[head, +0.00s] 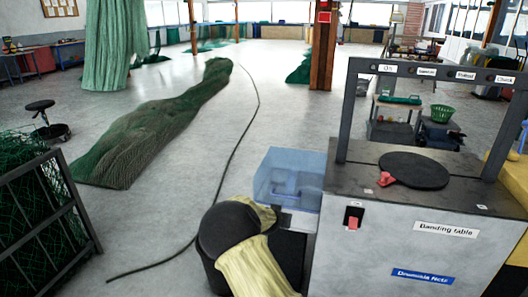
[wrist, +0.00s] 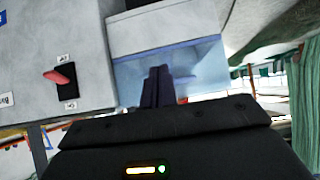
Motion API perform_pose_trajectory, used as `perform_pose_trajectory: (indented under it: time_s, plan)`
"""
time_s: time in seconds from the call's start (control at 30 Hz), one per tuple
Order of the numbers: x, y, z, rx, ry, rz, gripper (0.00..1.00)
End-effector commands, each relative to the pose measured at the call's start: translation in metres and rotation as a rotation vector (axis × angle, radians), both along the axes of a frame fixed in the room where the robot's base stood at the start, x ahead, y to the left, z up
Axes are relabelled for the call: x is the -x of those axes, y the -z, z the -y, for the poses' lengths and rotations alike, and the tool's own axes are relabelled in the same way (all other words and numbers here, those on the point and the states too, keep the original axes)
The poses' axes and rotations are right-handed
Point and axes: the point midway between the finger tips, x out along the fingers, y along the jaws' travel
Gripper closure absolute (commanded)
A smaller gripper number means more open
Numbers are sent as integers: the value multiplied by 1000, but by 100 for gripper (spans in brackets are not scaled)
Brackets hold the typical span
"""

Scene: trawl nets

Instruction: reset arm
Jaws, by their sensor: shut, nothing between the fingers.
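My gripper (wrist: 157,88) shows in the wrist view with its dark fingers together and nothing between them. The fingers overlap a translucent blue bin (wrist: 205,62) in that view; I cannot tell whether they touch it. In the head view my arm, with a yellowish sleeve and a dark joint, reaches up from the bottom centre. I cannot make out the fingers there. The blue bin (head: 287,163) is just beyond the arm, left of the grey banding table (head: 385,250).
A red switch (head: 352,222) is on the banding table's front; it also shows in the wrist view (wrist: 58,77). A black disc (head: 413,170) lies on top under a dark frame. A green net (head: 150,135) and a dark cable (head: 222,175) lie on otherwise open floor to the left.

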Motion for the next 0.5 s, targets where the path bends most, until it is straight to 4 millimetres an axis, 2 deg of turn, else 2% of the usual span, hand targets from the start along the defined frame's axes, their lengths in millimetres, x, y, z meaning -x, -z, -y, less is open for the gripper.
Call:
perform_pose_trajectory:
  time_s: [0.17,0.3,0.5]
  plan:
    - [32,-7,34,-36,48,-94,100]
    - [77,-15,60,-79,67,-212,100]
    - [150,-32,77,-133,29,-363,100]
